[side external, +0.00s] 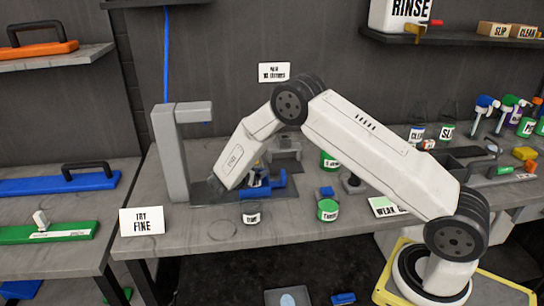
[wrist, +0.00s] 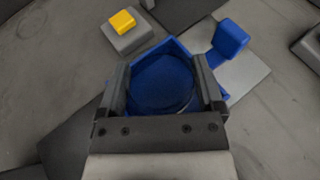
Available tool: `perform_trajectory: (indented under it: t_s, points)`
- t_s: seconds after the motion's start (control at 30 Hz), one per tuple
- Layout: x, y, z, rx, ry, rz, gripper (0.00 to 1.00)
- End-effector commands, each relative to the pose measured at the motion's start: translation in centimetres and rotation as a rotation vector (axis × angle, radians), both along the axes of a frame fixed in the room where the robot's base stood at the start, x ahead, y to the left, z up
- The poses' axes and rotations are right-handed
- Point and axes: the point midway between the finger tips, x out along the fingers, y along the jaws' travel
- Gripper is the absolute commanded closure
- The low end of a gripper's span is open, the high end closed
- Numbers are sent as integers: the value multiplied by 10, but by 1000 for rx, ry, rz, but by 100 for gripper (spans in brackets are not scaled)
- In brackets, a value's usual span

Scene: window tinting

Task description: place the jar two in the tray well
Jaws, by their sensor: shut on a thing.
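My gripper (wrist: 162,84) is shut on a round blue-looking jar (wrist: 160,88), gripping it from both sides in the wrist view. A blue angular holder (wrist: 183,45), which looks like the tray well, surrounds the jar's far side and right side. I cannot tell whether the jar rests on its floor. In the side view my gripper (side external: 255,182) is low over the grey bench fixture, at the blue holder (side external: 279,181). The arm and fixture mostly hide the held jar there, and its label cannot be read.
A clear jar (side external: 251,213) and a green jar (side external: 328,210) stand near the bench's front edge. Another green jar (side external: 330,160) is behind my arm. A grey post (side external: 170,155) rises left of my gripper. A yellow button (wrist: 122,21) sits on a grey block beyond the holder.

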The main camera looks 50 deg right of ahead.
Motion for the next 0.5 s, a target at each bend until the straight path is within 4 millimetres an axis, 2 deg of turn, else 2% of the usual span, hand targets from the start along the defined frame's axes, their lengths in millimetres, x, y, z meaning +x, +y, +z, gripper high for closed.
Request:
perform_trajectory:
  t_s: [0.47,0.5]
  points:
    - [0,0,-5,0,0,0,76]
    - [0,0,-5,0,0,0,2]
